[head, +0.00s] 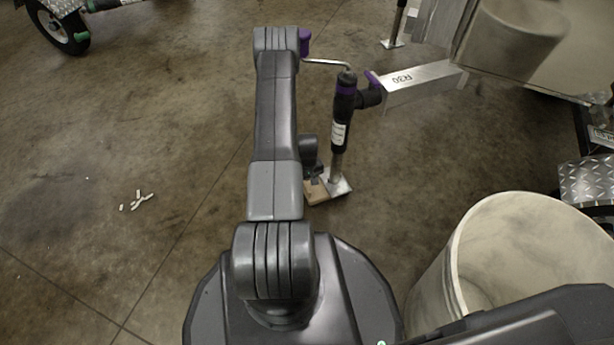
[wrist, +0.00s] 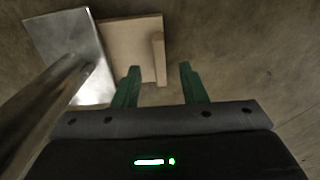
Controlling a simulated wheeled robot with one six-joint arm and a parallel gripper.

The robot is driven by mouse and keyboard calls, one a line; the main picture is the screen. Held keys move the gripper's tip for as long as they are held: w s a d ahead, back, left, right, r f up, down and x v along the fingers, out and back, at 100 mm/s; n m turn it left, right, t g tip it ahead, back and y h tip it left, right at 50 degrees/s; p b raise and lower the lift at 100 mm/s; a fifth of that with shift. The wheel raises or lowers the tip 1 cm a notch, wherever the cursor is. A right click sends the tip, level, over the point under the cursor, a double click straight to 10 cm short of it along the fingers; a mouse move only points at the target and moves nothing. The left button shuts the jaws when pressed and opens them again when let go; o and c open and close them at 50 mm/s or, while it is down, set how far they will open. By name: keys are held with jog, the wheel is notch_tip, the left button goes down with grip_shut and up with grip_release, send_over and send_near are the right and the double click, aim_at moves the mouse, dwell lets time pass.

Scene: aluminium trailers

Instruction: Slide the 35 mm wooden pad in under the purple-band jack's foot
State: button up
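The purple-band jack (head: 345,88) stands upright in the head view, its dark tube ending in a bright square foot plate (head: 340,186). The wooden pad (head: 316,191) lies on the floor at the foot's left side. In the wrist view the foot (wrist: 62,42) is at upper left and the pad (wrist: 128,50) lies against its right edge; I cannot tell whether the pad's edge is beneath it. A raised wooden strip (wrist: 158,58) runs along the pad's right side. My gripper (wrist: 160,69) is open, its green fingers either side of the strip's near end, with no visible contact.
The jack joins a metal drawbar (head: 425,85) marked R80. A large pale bucket (head: 440,270) stands at right front. White scraps (head: 138,200) lie on the floor at left. A trailer wheel (head: 60,30) is at far left. The floor left of the jack is mostly clear.

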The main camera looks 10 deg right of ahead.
aim_at(316, 194)
jog(key=shift+f+b, duration=0.6)
jog(key=shift+f, duration=1.55)
grip_shut()
